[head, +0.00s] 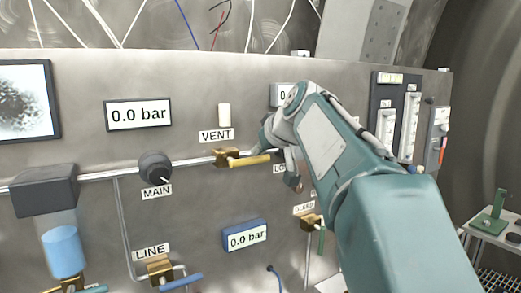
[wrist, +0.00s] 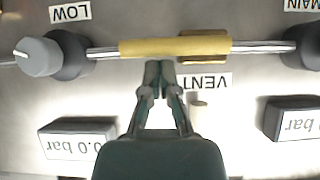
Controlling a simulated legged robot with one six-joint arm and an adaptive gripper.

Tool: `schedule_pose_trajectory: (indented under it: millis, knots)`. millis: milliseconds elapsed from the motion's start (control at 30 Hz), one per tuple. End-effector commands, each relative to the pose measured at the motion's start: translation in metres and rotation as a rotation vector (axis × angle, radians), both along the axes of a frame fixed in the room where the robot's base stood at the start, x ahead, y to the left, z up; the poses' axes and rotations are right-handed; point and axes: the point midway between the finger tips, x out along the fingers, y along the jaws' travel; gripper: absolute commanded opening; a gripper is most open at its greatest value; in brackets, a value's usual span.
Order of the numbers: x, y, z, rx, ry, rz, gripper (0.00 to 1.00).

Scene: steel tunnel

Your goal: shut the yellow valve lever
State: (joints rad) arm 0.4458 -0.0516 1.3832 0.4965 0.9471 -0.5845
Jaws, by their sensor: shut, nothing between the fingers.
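The yellow valve lever (head: 250,160) points right from its brass valve body (head: 225,155), roughly along the horizontal steel pipe, under the VENT label (head: 216,135). In the wrist view, which is upside down, the lever (wrist: 150,47) lies along the pipe, with the brass body (wrist: 203,45) at its right end. My gripper (wrist: 160,70) is shut and empty, its fingertips at the lever's edge on the VENT label's side, near mid-length. I cannot tell whether they touch it. In the head view my arm hides part of the gripper.
A black MAIN knob (head: 155,167) sits left on the same pipe. A grey LOW knob (wrist: 38,57) is near the lever's free end. Below are a blue LINE lever (head: 181,281) and a blue-framed gauge (head: 245,236). The panel directly below the yellow lever looks clear.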

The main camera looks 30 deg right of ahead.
Motion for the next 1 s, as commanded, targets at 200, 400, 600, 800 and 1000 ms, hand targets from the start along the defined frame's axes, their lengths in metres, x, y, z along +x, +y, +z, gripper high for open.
schedule_pose_trajectory:
  millis: [200,400,600,800,1000]
  knots:
    - [0.0,-0.003,-0.003,0.045,0.003,-0.001,0.0]
    - [0.0,-0.003,-0.004,0.071,0.003,-0.002,0.0]
    - [0.0,-0.004,-0.008,0.118,0.007,-0.002,0.0]
    - [0.0,-0.007,-0.014,0.227,0.011,-0.003,0.0]
    - [0.0,-0.009,-0.025,0.406,0.017,-0.003,0.0]
